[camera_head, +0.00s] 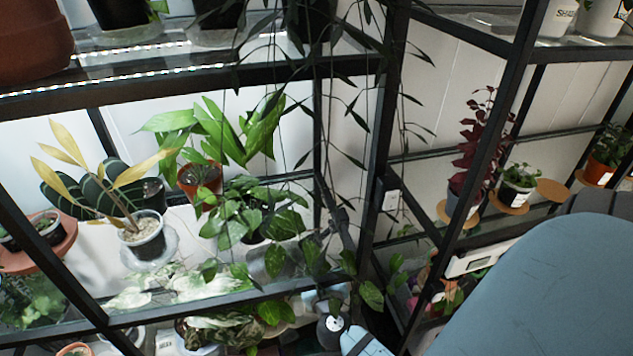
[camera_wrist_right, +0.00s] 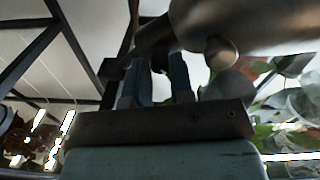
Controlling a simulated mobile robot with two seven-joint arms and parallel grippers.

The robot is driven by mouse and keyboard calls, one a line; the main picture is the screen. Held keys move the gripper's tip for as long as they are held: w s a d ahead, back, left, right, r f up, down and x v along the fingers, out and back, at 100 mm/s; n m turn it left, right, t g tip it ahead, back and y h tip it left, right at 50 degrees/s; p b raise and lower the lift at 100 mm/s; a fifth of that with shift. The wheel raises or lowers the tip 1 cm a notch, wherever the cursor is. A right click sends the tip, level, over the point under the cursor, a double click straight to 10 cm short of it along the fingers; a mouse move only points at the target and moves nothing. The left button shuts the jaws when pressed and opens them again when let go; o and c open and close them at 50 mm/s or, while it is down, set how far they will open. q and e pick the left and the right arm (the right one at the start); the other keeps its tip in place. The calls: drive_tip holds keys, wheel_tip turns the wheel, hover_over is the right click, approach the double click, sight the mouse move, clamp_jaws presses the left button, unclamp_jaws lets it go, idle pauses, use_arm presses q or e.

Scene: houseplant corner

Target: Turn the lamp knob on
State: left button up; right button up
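In the right wrist view a smooth grey metallic body, seemingly the lamp (camera_wrist_right: 270,28), fills the upper right. A rounded grey-brown end, possibly the lamp knob (camera_wrist_right: 220,52), sticks out below it. My right gripper (camera_wrist_right: 159,68) points up toward this body, its two blue-grey fingers apart. The fingertips are partly hidden behind a dark piece in front of them; I see no clear grip on anything. My left gripper is not in view.
Black shelf frames (camera_head: 383,120) with glass shelves hold many potted plants. A white pot (camera_head: 147,240) stands on the left shelf. Hanging vines and dark leaves crowd the middle. A white box (camera_head: 391,200) sits on a post. My blue-grey arm covers the lower right.

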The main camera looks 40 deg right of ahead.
clamp_jaws()
use_arm(q)
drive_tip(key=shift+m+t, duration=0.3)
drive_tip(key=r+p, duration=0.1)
drive_tip(key=p, duration=0.1)
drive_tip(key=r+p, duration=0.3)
drive_tip(key=p, duration=0.1)
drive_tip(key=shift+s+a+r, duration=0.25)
use_arm(e)
drive_tip(key=m, duration=0.6)
drive_tip(key=shift+m, duration=0.4)
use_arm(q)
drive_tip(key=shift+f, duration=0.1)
use_arm(e)
drive_tip(key=o, duration=0.5)
unclamp_jaws()
